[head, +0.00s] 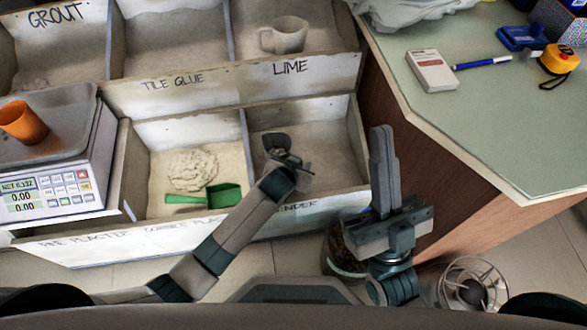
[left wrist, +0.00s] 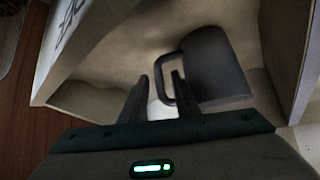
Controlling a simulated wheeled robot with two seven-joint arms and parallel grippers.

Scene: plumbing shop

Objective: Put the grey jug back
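A dark grey jug (left wrist: 215,65) lies in a powder-filled compartment in the left wrist view, its handle towards my left gripper (left wrist: 162,82). The two fingers are apart, with the handle between or just beyond their tips; firm contact is not visible. In the head view, my left gripper (head: 287,160) reaches into the front right compartment, and the dark jug (head: 275,141) shows only partly at its tip. My right gripper (head: 383,130) points up, empty, its fingers together, right of the bins.
The front middle compartment holds pale powder (head: 192,171) and a green scoop (head: 222,195). A scale (head: 55,180) with an orange cup (head: 22,122) stands left. A green-topped bench (head: 480,110) is at right. A jar (head: 340,250) and a wire-caged item (head: 472,285) are below.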

